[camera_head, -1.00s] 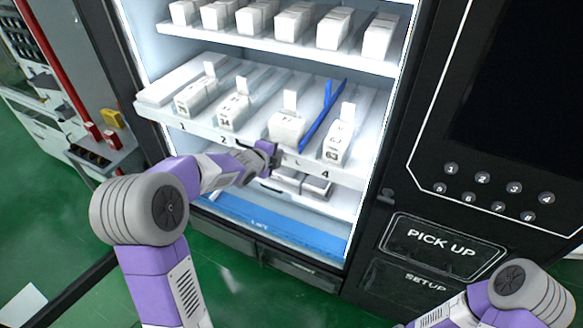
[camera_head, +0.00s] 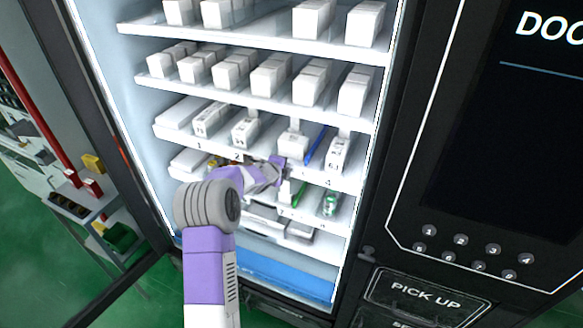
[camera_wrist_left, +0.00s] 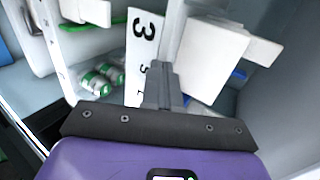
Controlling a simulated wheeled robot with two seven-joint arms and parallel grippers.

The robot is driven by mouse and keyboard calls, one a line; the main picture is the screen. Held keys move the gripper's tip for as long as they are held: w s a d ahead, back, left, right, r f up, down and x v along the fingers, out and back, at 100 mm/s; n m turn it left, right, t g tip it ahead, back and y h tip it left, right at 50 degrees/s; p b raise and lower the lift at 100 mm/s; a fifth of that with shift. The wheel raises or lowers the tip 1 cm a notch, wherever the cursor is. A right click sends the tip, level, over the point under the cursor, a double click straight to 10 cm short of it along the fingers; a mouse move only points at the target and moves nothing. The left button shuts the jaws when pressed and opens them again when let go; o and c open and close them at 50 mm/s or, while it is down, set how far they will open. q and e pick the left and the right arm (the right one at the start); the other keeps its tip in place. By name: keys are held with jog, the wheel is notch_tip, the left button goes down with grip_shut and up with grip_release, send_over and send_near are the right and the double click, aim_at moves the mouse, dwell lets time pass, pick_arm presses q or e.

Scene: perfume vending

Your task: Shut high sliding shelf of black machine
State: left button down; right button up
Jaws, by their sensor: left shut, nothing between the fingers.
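The black machine (camera_head: 385,190) stands open at its lit white interior. Its numbered sliding shelf (camera_head: 215,143) carries several white boxes (camera_head: 247,128) and sits between the fixed shelf above and a lower shelf (camera_head: 315,216). Its front lies close to the line of the shelf above. My left gripper (camera_head: 281,163) is at this shelf's front, near the middle. In the left wrist view the shut, empty fingers (camera_wrist_left: 165,85) are beside the label "3" (camera_wrist_left: 142,38); contact is unclear. My right gripper is out of view.
The lower shelf holds a green-and-silver can (camera_head: 330,203) and other items. Fixed shelves with white boxes (camera_head: 272,75) are above. The pick-up panel (camera_head: 425,297) and number buttons (camera_head: 461,240) are on the right. A side cabinet (camera_head: 40,165) stands at left.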

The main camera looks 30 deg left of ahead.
pick_arm(q)
jog(key=shift+w, duration=0.25)
dwell(0.4)
jog(key=s+f+b+v, duration=0.1)
jog(key=b+v, duration=0.2)
jog(key=v, duration=1)
jog(key=shift+s+d+f, duration=0.15)
jog(key=shift+s+f, duration=0.1)
